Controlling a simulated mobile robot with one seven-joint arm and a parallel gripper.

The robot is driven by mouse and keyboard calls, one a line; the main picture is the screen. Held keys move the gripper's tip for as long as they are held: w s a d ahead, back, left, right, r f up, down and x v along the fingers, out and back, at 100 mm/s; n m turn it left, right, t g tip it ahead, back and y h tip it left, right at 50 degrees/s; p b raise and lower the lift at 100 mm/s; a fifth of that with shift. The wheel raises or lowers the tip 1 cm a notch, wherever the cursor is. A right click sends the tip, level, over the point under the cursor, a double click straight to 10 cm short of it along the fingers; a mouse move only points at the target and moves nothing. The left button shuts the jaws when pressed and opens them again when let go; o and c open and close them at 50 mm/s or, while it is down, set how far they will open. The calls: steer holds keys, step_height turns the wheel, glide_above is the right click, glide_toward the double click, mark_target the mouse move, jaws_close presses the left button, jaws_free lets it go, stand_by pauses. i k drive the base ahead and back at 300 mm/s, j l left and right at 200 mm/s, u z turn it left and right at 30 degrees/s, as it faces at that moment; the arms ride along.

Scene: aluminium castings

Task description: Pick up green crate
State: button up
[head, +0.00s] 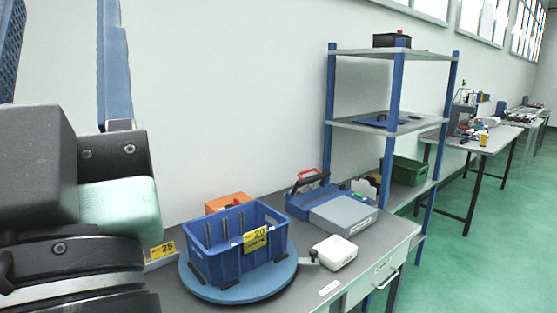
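The green crate (409,171) sits on the lowest visible shelf of the blue and grey rack, right of the near workbench. It is small in view and partly hidden by a blue rack post and by items at the bench end. I cannot see what is inside it. My arm fills the left edge of the picture, far from the crate. My gripper's fingers do not show.
A blue crate (225,262) with a yellow "20" label stands on a round blue plate (245,291) on the near workbench. A blue and grey case (343,216) and a white box (336,251) are beside it. Green floor (470,260) lies open at right.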

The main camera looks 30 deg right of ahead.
mark_target(407, 172)
steer(key=i+l+z, duration=0.25)
steer(key=l, duration=0.25)
steer(key=i+l+z, duration=0.25)
steer(key=l, duration=0.3)
steer(key=i+l+z, duration=0.2)
steer(key=l, duration=0.25)
steer(key=i+l+z, duration=0.25)
steer(key=l, duration=0.15)
steer(key=i+l+z, duration=0.1)
steer(key=i+l, duration=1.45)
steer(key=l, duration=0.15)
